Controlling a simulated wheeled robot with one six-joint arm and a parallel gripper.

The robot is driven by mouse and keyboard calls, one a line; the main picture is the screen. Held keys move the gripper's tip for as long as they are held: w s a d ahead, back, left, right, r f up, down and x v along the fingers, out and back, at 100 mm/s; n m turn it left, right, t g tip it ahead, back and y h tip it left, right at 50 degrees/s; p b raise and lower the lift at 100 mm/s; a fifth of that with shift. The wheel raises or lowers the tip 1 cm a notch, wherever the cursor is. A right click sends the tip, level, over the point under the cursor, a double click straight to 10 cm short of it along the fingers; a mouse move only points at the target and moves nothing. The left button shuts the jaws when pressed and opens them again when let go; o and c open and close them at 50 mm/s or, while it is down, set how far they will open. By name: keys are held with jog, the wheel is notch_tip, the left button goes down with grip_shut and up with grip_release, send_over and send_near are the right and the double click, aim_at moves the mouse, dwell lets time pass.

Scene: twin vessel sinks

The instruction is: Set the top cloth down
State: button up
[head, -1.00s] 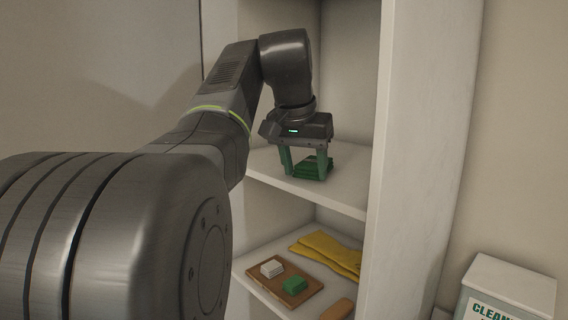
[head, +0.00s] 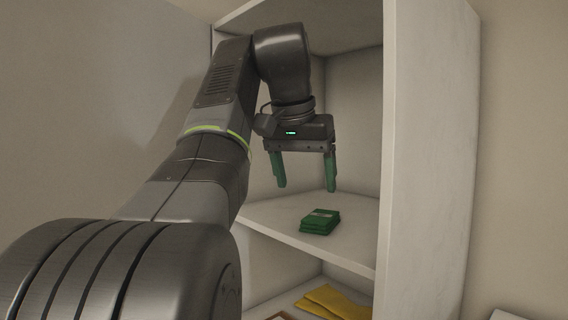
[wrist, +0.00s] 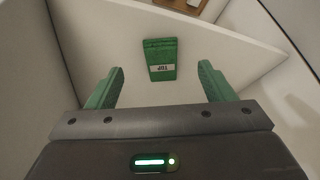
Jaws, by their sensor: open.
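A small stack of folded green cloths (head: 320,222) lies on the upper shelf (head: 270,215) of the white cabinet. The top cloth has a pale label, and in the wrist view the stack (wrist: 160,58) shows the label at its near end. My gripper (head: 305,188) is open and empty, with its green fingers pointing down above the shelf. It is raised clear of the stack and touches nothing. In the wrist view the two fingertips (wrist: 160,78) are apart, and the stack lies beyond the gap between them.
The cabinet's right side wall (head: 425,150) stands close to the right of my gripper. The upper shelf is bare around the stack. A brown tray corner (wrist: 185,5) shows at the top of the wrist view.

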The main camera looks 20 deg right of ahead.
jog(key=shift+v, duration=1.3)
dwell(0.4)
